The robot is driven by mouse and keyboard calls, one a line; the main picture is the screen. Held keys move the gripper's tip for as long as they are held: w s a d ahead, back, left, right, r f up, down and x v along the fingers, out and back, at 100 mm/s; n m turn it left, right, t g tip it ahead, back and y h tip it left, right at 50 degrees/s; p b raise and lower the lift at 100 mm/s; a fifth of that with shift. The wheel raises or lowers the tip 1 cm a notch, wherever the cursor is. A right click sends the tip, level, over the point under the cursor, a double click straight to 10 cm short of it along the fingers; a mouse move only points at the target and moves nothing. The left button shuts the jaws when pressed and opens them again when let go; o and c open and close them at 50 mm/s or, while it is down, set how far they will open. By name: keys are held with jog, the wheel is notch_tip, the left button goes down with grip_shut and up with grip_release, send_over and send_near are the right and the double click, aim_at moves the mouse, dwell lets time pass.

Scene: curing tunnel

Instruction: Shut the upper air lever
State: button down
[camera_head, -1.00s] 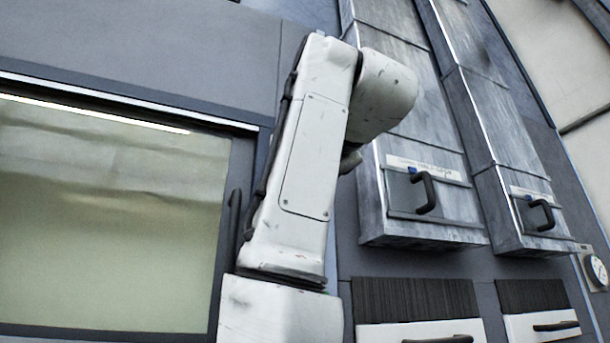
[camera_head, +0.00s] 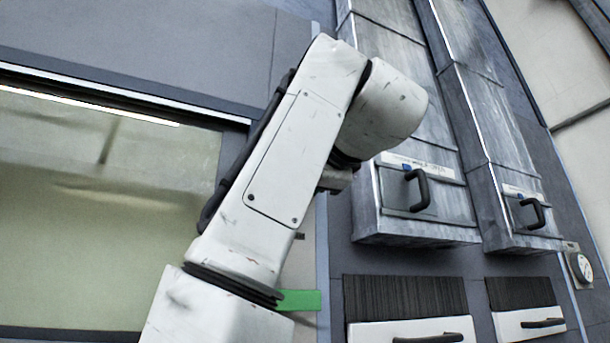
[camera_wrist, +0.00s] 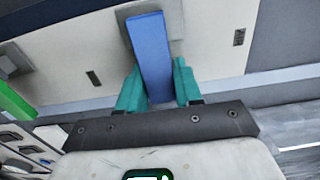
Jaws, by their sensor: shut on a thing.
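A blue lever (camera_wrist: 150,45) on a grey mounting plate (camera_wrist: 174,22) stands out from a pale panel in the wrist view. My gripper (camera_wrist: 158,70) has teal fingers on both sides of the blue lever and is shut on it. A green lever (camera_wrist: 16,108) is at the left edge of the wrist view, apart from my gripper. It also shows in the head view (camera_head: 300,300), below my arm. In the head view my arm hides my gripper and the blue lever. I cannot read any markings that tell which lever is the upper one.
Two grey ducts (camera_head: 425,225) with black-handled hatches stand right of my arm. Drawers with dark ribbed fronts (camera_head: 405,297) are below them.

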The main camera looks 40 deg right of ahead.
jog(key=shift+d+f, duration=0.1)
jog(key=c, duration=0.8)
grip_release()
jog(key=shift+c, duration=0.2)
jog(key=b+v, duration=0.3)
jog(key=v, duration=0.7)
jog(key=shift+s+b, duration=0.3)
jog(key=shift+s, duration=0.1)
